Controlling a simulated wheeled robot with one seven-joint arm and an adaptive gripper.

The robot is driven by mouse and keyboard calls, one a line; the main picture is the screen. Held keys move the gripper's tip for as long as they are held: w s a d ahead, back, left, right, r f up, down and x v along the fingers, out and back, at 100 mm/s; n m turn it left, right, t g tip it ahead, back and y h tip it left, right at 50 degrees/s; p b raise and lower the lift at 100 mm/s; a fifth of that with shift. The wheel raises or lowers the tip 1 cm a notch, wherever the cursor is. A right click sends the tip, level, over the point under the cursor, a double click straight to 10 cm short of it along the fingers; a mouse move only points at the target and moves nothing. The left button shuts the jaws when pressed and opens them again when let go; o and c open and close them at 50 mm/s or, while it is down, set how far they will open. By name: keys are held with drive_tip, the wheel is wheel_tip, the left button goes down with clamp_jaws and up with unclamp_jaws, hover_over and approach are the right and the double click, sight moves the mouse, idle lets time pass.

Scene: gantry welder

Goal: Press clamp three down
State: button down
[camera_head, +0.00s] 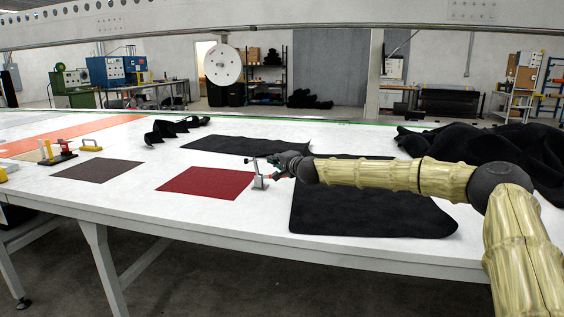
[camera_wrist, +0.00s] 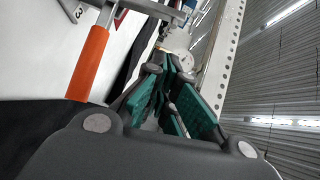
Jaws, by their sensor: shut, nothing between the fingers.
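Clamp three (camera_head: 259,181) stands on the white table at the right edge of the red mat, small in the head view. In the wrist view its orange handle (camera_wrist: 88,62) slants up at the left, beside a plate marked 3 (camera_wrist: 80,12). My gripper (camera_head: 276,167) is close to the clamp, on its right side. In the wrist view my gripper (camera_wrist: 172,88) has its green finger pads together with nothing between them, and the orange handle is to the left of the fingers, apart from them. Whether any finger touches the clamp's metal parts is unclear.
The white table (camera_head: 150,210) carries a red mat (camera_head: 207,183), a dark brown mat (camera_head: 97,170) and black cloth sheets (camera_head: 370,212). Other clamps (camera_head: 57,152) stand at the left. A black cloth heap (camera_head: 480,150) lies at the right. A long beam (camera_head: 250,18) spans above.

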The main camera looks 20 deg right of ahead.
drive_tip(key=shift+w+a+f, duration=0.35)
drive_tip(key=shift+w+a, duration=0.1)
drive_tip(key=shift+a, duration=0.3)
drive_tip(key=shift+w+a, duration=0.35)
drive_tip(key=shift+a, duration=0.25)
drive_tip(key=shift+w+a+f, duration=0.1)
drive_tip(key=shift+w+a, duration=0.05)
drive_tip(key=shift+a, duration=0.05)
drive_tip(key=shift+r+p, duration=0.2)
drive_tip(key=shift+p, duration=0.15)
drive_tip(key=shift+w+a+r+p, duration=0.1)
drive_tip(key=shift+a+p, duration=0.1)
drive_tip(key=shift+p, duration=0.75)
drive_tip(key=shift+g+p, duration=0.3)
